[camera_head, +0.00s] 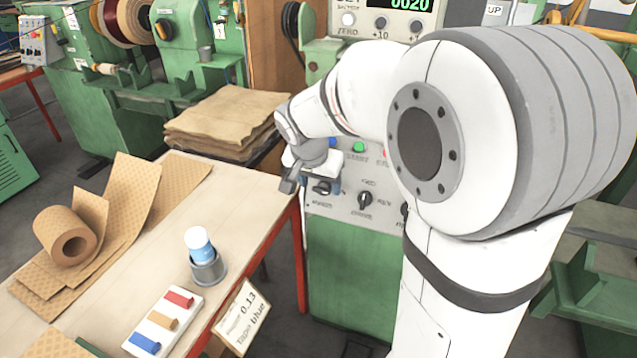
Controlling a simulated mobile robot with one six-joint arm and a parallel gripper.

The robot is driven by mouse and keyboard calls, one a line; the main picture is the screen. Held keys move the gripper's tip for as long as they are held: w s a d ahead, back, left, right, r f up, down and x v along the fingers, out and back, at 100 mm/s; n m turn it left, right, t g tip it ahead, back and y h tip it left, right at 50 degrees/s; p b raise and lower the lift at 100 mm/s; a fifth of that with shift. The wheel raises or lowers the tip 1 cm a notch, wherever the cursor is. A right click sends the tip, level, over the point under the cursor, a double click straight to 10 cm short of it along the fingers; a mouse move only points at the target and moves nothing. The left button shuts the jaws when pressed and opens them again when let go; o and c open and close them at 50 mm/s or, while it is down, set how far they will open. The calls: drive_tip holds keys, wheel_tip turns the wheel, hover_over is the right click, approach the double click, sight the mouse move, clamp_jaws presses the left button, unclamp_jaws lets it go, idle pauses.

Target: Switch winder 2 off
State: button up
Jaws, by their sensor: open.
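A green winder's grey control panel (350,208) stands in the middle, partly behind my arm. Its number is not visible; the green winder at the back left (190,60) bears a "1" plate. The panel shows a green button (358,147), a red button partly hidden by my arm, and a row of black rotary knobs, including a middle knob (365,199) and a left knob (322,187). The counter above (410,4) reads 0020. My gripper (306,182) is open and empty, in front of the panel's left end beside the left knob; I cannot tell whether they touch.
My arm blocks the right side.

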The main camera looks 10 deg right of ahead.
drive_tip(key=shift+w+d+f, duration=0.1)
drive_tip(key=shift+f, duration=0.25)
drive_tip(key=shift+c, duration=0.6)
